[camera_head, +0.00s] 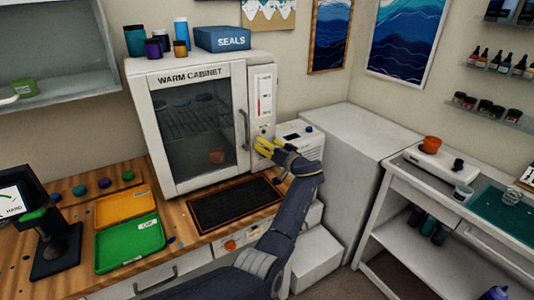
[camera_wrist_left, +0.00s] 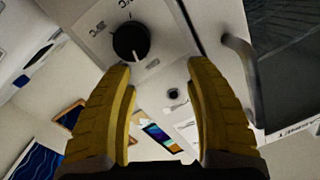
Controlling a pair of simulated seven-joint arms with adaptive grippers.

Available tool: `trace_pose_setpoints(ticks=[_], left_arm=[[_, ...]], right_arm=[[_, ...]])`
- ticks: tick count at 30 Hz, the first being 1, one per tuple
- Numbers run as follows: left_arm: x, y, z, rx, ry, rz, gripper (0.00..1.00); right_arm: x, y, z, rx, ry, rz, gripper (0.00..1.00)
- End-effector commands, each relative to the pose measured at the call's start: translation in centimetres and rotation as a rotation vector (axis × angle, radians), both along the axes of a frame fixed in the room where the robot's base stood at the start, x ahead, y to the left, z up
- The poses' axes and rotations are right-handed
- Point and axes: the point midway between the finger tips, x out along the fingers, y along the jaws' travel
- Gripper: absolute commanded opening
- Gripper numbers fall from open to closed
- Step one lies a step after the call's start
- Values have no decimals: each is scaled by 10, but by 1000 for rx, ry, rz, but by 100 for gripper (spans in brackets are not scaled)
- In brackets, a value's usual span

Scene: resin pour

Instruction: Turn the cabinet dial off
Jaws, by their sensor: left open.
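The white warm cabinet (camera_head: 188,68) stands on the wooden counter, its glass door shut. Its narrow control panel (camera_head: 256,112) is right of the door. The black round dial (camera_wrist_left: 131,42) shows in the left wrist view, with a pale pointer line towards the picture's bottom and printed marks around it. In the head view my gripper hides the dial. My left gripper (camera_head: 263,147) has yellow fingers at the lower panel. In its wrist view the gripper (camera_wrist_left: 162,68) is open and empty; the dial lies beyond the left-hand fingertip, not centred between the fingers. My right gripper is out of view.
The door handle (camera_head: 244,130) is just left of the gripper. A small black knob (camera_wrist_left: 173,94) sits on the panel near the dial. A white box-like device (camera_head: 300,138) stands right of the cabinet. A dark mat (camera_head: 236,203) and trays (camera_head: 131,243) lie in front.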

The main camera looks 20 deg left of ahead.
Motion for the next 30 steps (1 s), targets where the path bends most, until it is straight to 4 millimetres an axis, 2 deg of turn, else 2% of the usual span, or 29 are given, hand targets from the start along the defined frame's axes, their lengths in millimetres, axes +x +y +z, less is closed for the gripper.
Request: trace_pose_setpoints(ticks=[6,12,26,30], left_arm=[[0,0,31,-1,-2,0,54],[0,1,44,-1,1,0,54],[-1,2,47,3,5,3,54],[-8,12,47,33,54,21,54]], right_arm=[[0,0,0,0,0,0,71],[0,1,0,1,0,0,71],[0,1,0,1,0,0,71],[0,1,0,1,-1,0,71]])
